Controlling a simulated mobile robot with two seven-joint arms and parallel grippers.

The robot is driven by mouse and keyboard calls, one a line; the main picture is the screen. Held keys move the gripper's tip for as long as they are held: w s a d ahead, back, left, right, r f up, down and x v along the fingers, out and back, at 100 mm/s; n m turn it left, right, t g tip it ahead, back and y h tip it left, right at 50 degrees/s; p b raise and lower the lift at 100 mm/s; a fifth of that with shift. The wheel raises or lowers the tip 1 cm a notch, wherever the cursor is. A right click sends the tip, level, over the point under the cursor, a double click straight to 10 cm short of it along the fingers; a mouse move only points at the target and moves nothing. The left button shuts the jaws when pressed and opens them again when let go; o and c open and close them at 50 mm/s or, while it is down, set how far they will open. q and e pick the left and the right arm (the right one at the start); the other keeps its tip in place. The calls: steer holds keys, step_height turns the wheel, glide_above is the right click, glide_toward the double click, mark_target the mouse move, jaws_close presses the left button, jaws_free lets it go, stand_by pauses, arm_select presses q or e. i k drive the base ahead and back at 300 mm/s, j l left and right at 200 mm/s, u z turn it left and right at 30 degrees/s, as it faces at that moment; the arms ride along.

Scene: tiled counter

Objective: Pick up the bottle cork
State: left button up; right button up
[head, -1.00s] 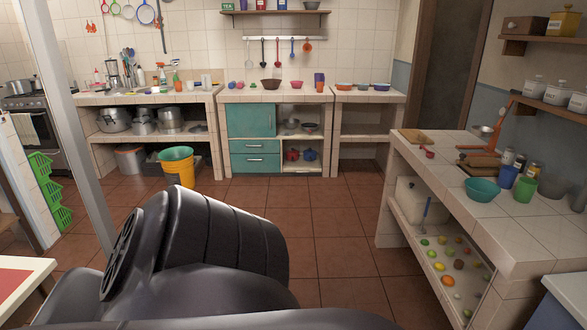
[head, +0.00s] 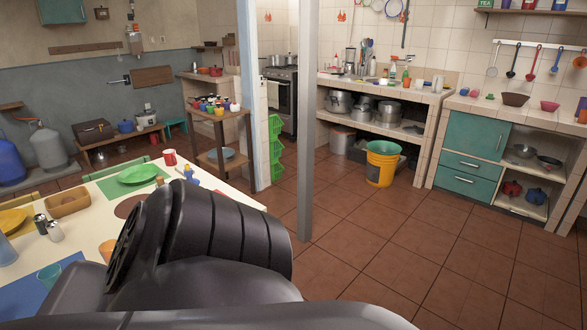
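I cannot make out a bottle cork for certain in the head view; anything that small is hard to tell at this distance. Neither of my grippers shows. A large dark part of my own body fills the lower middle and hides part of the dining table (head: 232,192) and the floor behind it. The tiled counter (head: 385,84) with pots below stands at the back, and its items on top are small.
A grey post (head: 306,120) stands upright in the middle. The table holds a green plate (head: 138,174), a wooden tray (head: 68,203) and cups. A yellow bucket (head: 380,172) stands by the counter. The tiled floor (head: 400,240) on the right is clear.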

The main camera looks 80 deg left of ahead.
mark_target(160, 180)
steer(key=u, duration=3.4)
